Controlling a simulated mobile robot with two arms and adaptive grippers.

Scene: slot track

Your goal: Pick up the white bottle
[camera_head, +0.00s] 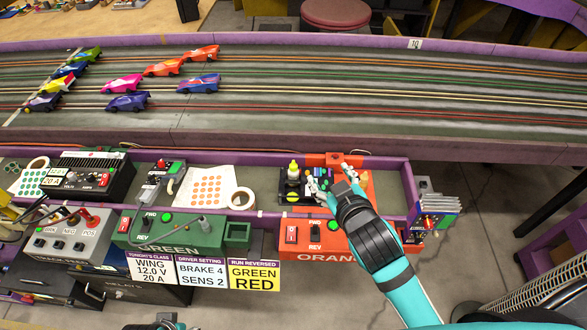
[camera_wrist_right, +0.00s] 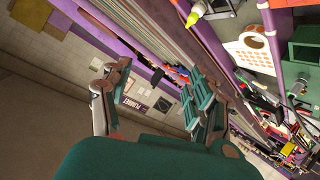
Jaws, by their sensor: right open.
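A small white bottle with a yellow-green tip (camera_head: 294,172) stands in a black holder in the trackside shelf. In the right wrist view the white bottle (camera_wrist_right: 203,8) shows at the top edge, partly cut off, with its yellow-green tip. My right gripper (camera_head: 332,180) is over the shelf beside the holder, just right of the bottle and apart from it. In the right wrist view its two fingers (camera_wrist_right: 155,92) are spread with nothing between them.
The orange control box (camera_head: 345,243) lies under my right arm, with the green box (camera_head: 170,232) to its left. A tape roll (camera_head: 242,198) and a sheet of orange dots (camera_head: 207,187) lie left of the holder. The slot track (camera_head: 330,95) with several cars runs behind.

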